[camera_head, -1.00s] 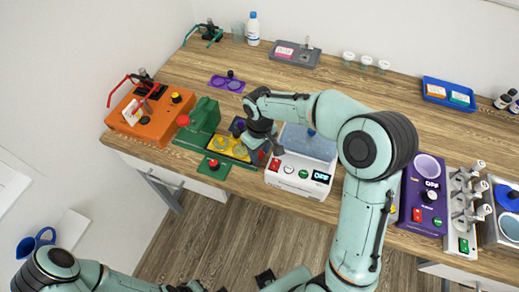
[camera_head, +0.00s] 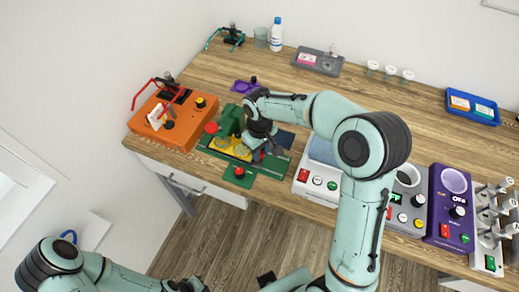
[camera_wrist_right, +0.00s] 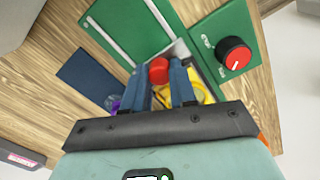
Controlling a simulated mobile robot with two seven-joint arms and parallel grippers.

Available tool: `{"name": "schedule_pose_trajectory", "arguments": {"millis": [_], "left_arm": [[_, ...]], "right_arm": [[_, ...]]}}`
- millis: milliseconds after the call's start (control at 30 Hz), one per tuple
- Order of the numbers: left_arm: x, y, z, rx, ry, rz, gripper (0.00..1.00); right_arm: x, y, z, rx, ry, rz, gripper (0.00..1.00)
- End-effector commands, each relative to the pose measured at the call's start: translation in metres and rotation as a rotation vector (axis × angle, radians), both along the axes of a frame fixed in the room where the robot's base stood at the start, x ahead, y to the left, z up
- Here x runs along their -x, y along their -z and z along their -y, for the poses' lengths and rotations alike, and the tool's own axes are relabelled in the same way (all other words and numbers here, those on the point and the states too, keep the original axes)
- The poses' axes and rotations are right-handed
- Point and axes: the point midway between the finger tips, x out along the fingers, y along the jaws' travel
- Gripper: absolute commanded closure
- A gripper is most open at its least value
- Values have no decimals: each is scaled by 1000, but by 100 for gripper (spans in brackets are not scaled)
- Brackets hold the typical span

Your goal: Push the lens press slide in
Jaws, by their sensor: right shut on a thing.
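The lens press has a long green base (camera_head: 277,163) with a green press body (camera_head: 230,120) over its left part. Its yellow slide (camera_head: 219,143) carries round grey pieces and lies at the foot of the press body. My right gripper (camera_head: 262,150) is at the slide's right end. In the right wrist view, my right gripper (camera_wrist_right: 168,82) is shut on the slide's red handle (camera_wrist_right: 158,70). Part of the yellow slide (camera_wrist_right: 205,92) shows past the fingers; the rest is hidden.
A red dial (camera_head: 239,171) sits on a green panel at the base's front. An orange device (camera_head: 183,130) stands left, close to the press. A white device (camera_head: 318,184) stands right. A dark blue mat (camera_head: 285,138) lies behind the base. Floor is open in front.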

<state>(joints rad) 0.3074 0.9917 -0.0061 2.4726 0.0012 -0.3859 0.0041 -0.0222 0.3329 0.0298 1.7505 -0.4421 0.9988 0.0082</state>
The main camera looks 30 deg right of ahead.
Motion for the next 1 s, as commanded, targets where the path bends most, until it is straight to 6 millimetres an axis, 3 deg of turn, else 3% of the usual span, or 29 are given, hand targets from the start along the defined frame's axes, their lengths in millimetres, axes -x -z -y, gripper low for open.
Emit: {"name": "schedule_pose_trajectory", "arguments": {"millis": [300, 333, 400, 767, 1000], "left_arm": [[1, 0, 0, 0, 0, -1, 100], [1, 0, 0, 0, 0, -1, 100], [1, 0, 0, 0, 0, -1, 100], [0, -1, 0, 0, 0, -1, 100], [-4, -6, 0, 1, 0, 5, 100]], "right_arm": [[-5, -1, -6, -9, -7, 20, 100], [-5, -1, -6, -9, -7, 19, 64], [-5, -1, -5, -9, -7, 18, 49], [-4, -6, -4, -6, -5, 15, 49], [-5, -49, -4, -6, -6, 20, 49]]}}
